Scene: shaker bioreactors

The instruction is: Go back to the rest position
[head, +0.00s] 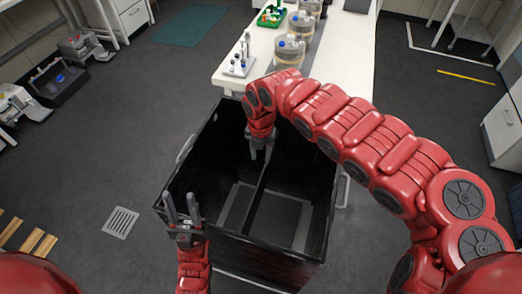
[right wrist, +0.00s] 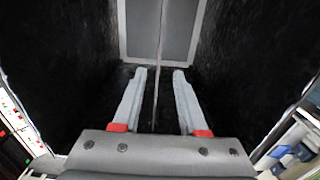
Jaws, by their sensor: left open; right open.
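My left gripper (head: 181,210) is open and empty at the near left edge of a black open-topped bin (head: 318,240), its fingers pointing up and away from me. My right arm arches over the bin from the right. My right gripper (head: 259,152) points down into the far part of the bin, open and empty. In the right wrist view, the right gripper's (right wrist: 154,72) two grey fingers stand apart above a thin divider (right wrist: 160,48), with nothing between them. The bin looks empty, with grey panels on its floor.
A white table (head: 350,55) behind the bin bears jars (head: 289,50), a pipette stand (head: 240,62) and a green tray (head: 271,17). Equipment (head: 58,82) stands at the far left. A white cabinet (head: 504,122) is at the right.

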